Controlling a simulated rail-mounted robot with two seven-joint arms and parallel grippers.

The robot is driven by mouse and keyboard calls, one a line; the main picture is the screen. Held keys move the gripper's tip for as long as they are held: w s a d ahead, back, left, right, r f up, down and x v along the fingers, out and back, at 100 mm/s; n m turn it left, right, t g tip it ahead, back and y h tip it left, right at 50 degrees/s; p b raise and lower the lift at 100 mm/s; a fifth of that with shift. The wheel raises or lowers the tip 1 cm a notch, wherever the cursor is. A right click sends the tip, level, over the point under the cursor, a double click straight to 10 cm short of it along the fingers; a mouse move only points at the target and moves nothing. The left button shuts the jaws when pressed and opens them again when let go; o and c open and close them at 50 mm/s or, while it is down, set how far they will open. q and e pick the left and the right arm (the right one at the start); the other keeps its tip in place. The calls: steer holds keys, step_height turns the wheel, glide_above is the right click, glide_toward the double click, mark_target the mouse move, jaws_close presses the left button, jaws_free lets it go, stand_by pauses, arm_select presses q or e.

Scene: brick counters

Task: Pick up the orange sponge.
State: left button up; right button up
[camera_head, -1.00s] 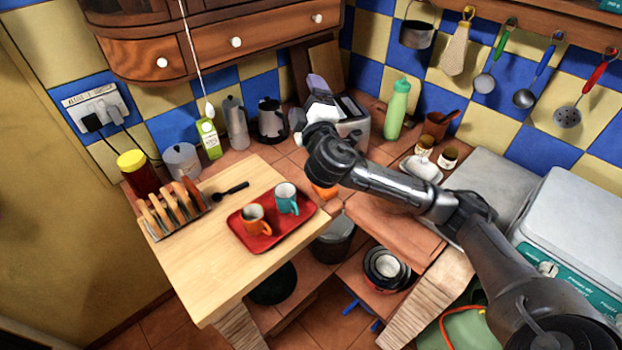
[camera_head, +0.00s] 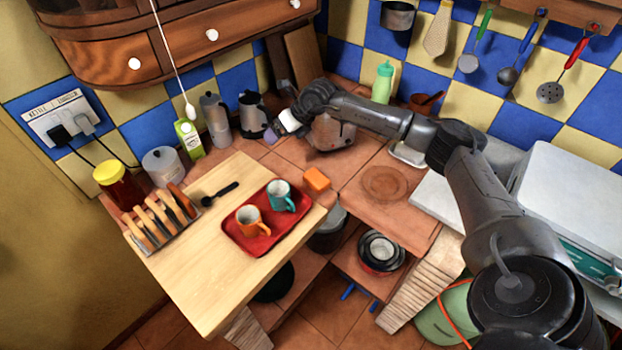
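The orange sponge (camera_head: 317,179) is a small orange block on the tiled counter, just behind the right corner of the wooden board. It is in plain view with nothing touching it. My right arm reaches in from the lower right. My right gripper (camera_head: 279,128) is above the back counter, up and left of the sponge in the picture and apart from it. Its fingers are small and partly hidden by the wrist, so I cannot tell whether they are open or shut. My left gripper is not in view.
A red tray (camera_head: 262,238) with orange and teal mugs lies on the wooden board (camera_head: 205,275), beside a toast rack (camera_head: 160,222). The toaster (camera_head: 332,133), partly hidden by my arm, and moka pot (camera_head: 215,122) stand behind. Counter around the sponge is clear.

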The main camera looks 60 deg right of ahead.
steer(key=s+d+f+m+g+h, duration=0.1)
steer(key=s+d+f+g+h, duration=0.2)
steer(key=s+g, duration=0.5)
steer(key=t, duration=0.1)
glide_above(317, 177)
steer(key=shift+m+y, duration=0.3)
step_height(317, 177, down, 8)
steer(key=shift+a+r+b, duration=0.1)
steer(key=shift+b, duration=0.35)
steer(key=shift+f+b, duration=0.45)
steer(key=shift+f, duration=2.75)
steer(key=shift+c, duration=0.4)
steer(key=c, duration=0.9)
